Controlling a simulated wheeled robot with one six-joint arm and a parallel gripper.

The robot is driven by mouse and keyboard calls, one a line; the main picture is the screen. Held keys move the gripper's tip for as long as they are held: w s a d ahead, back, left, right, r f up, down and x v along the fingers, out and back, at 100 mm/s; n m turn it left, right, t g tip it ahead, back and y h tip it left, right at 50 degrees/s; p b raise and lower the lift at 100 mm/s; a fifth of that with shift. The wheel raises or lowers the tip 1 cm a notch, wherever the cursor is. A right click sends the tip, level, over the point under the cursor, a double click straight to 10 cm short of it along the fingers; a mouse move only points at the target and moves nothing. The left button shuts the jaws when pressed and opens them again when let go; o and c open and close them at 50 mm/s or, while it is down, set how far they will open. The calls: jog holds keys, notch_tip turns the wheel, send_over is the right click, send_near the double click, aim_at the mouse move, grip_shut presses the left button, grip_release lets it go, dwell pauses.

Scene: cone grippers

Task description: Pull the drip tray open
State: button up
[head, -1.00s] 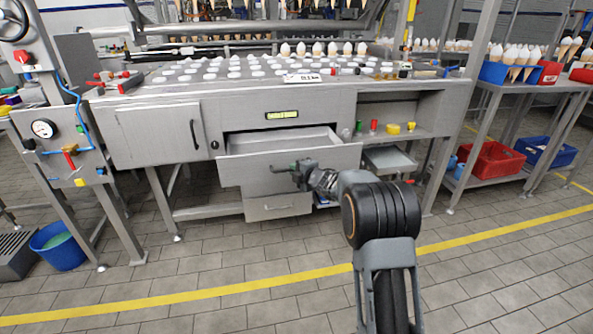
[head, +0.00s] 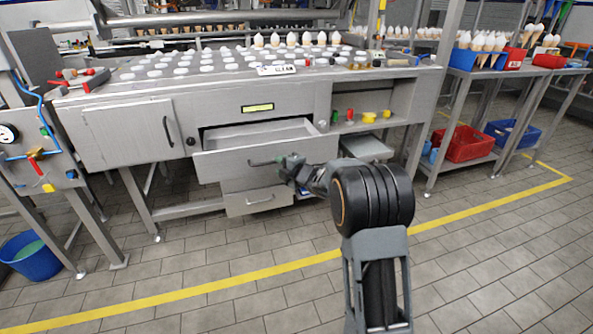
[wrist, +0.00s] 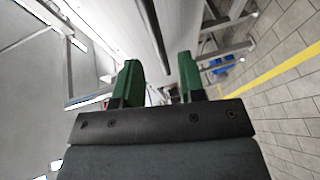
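A wide grey drawer (head: 222,166) stands pulled out below the machine's yellow-green display, its inside showing. A dark bar handle (head: 262,163) is on its front. A flat grey metal tray (head: 367,148) juts out under the shelf to the right; which of these is the drip tray I cannot tell for sure. My gripper (head: 287,172) is by the right end of the drawer handle. In the wrist view my gripper's green fingers (wrist: 160,82) are apart with nothing between them, and a dark bar (wrist: 152,38) runs beyond the tips.
A lower drawer (head: 257,201) with its own handle sits under the open one, slightly out. A closed cabinet door (head: 130,132) is to the left. Red bin (head: 463,142) and blue bin (head: 513,132) stand on the right table's lower shelf. The tiled floor in front is clear.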

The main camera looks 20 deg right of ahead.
jog(key=p+v, duration=0.1)
jog(key=v, duration=0.8)
jog(key=shift+r, duration=0.1)
jog(key=s+r+m+g+h+p, duration=0.1)
jog(key=s+r+m+h+p, duration=0.25)
jog(key=r+p, duration=0.3)
jog(key=s+d+r+m+g+h+p, duration=0.1)
jog(key=s+r+m+h+p, duration=0.1)
jog(key=r+m+p, duration=0.4)
jog(key=s+r+m+g+h+p, duration=0.1)
jog(key=s+r+m+h+p, duration=0.15)
jog(key=r+p, duration=0.35)
jog(key=s+a+r+m+g+p, duration=0.2)
jog(key=s+r+m+p, duration=0.1)
jog(key=s, duration=0.4)
jog(key=s+a+r+m+g+y+p, duration=0.1)
jog(key=s+a+r+m+g+p, duration=0.1)
jog(key=s, duration=0.5)
jog(key=s+a+r+m+g+y+p, duration=0.1)
jog(key=s+a+r+m+g+p, duration=0.1)
jog(key=s+r+m+g+p, duration=0.2)
jog(key=s+r+p, duration=0.2)
jog(key=s+p, duration=0.1)
jog(key=shift+s+a+r+m+p, duration=0.2)
jog(key=shift+a+m+p, duration=0.1)
jog(key=shift+p, duration=0.1)
